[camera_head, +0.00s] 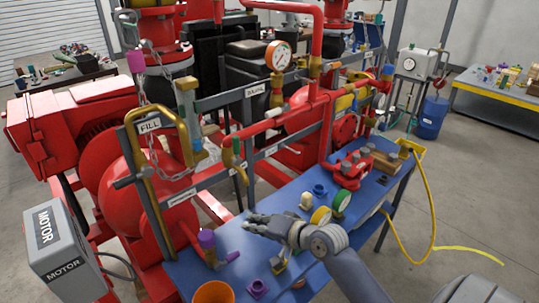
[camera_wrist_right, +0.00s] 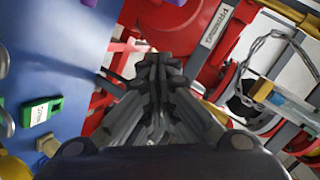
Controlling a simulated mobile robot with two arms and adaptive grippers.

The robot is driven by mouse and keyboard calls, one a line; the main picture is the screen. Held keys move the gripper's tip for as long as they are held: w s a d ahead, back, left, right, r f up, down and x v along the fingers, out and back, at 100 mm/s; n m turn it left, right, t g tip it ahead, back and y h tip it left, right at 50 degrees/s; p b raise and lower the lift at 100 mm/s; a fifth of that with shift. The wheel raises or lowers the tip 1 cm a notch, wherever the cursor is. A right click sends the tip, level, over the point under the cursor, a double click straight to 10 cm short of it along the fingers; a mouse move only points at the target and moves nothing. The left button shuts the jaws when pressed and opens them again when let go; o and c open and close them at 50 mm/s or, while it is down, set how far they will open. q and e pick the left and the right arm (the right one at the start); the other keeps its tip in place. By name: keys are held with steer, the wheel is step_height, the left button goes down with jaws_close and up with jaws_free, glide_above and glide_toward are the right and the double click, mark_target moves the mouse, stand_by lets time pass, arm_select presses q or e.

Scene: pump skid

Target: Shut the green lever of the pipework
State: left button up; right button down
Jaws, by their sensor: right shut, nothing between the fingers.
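The green lever (camera_head: 236,146) is small and sits at the left end of the red pipework (camera_head: 278,121), above a brass-coloured fitting. I cannot tell its exact angle. My right gripper (camera_head: 250,221) is shut and empty, over the blue table and below the lever, clearly apart from it. In the right wrist view my right gripper (camera_wrist_right: 160,64) shows its fingers together with nothing held, in front of red machinery. I cannot make out the lever there. My left gripper is not in view.
The blue table (camera_head: 238,262) holds a purple-topped valve (camera_head: 207,240), an orange cup (camera_head: 213,292), gauges and a red manifold (camera_head: 351,168). A brass pipe (camera_head: 183,135) and chain hang left of the lever. A yellow hose (camera_head: 433,212) trails at right.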

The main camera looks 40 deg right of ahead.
mark_target(238, 151)
steer(key=w+d+r+m+t+h, duration=0.1)
steer(key=w+d+r+m+t, duration=0.3)
steer(key=r, duration=0.3)
steer(key=w+d+r+m+t, duration=0.1)
steer(key=w+d+r+m, duration=0.15)
steer(key=d+r, duration=0.4)
steer(key=shift+m, duration=0.25)
steer(key=w+a, duration=0.1)
steer(key=w, duration=0.2)
steer(key=w+a+r, duration=0.1)
steer(key=w+a, duration=0.1)
steer(key=w+a+r, duration=0.1)
steer(key=w+a, duration=0.1)
steer(key=w, duration=0.1)
steer(key=shift+w+a+p, duration=0.25)
steer(key=shift+w+p, duration=0.1)
steer(key=shift+p, duration=0.05)
steer(key=shift+s+a+f+p, duration=0.1)
steer(key=shift+a+f+p, duration=0.3)
steer(key=shift+a, duration=0.5)
steer(key=shift+s+a+f+p, duration=0.15)
steer(key=shift+a+f+p, duration=0.25)
steer(key=shift+a, duration=0.55)
steer(key=shift+s+a+f+p, duration=0.1)
steer(key=shift+a+f+p, duration=0.25)
steer(key=shift+a, duration=0.55)
